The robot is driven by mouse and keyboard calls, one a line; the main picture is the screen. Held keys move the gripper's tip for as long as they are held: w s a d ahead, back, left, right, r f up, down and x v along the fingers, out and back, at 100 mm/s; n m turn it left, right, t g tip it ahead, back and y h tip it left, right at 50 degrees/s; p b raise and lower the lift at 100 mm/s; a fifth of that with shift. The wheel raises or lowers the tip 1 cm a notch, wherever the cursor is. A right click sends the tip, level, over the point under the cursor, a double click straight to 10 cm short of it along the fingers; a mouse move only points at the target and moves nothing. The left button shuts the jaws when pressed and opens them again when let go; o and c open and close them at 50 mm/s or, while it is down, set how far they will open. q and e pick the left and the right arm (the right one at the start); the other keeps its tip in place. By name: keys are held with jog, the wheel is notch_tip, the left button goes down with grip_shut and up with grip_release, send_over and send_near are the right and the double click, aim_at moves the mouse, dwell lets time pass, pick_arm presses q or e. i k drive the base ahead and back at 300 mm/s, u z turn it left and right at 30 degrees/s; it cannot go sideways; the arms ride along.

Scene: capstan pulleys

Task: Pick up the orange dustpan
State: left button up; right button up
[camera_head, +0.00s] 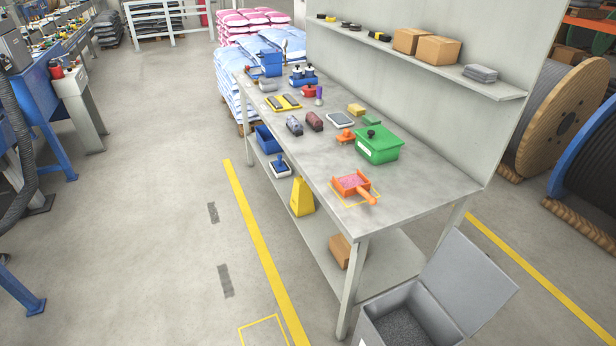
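The orange dustpan (352,186) lies on the grey workbench (425,188) near its front right end, inside a yellow square outline marked on the top. Its handle points toward the lower right, close to the bench's near edge. Pink material lies in its pan. Neither of my grippers shows in the head view.
A green bin (379,147) stands behind the dustpan, with a small orange item (345,135) beside it. An open grey box (400,315) of dark granules stands on the floor below the bench's near end.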

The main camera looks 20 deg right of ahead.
aim_at(353, 184)
jog(key=z, duration=0.05)
jog(key=i, duration=1)
jog(key=z, duration=1.1)
jog(key=i, duration=0.65)
jog(key=z, duration=0.65)
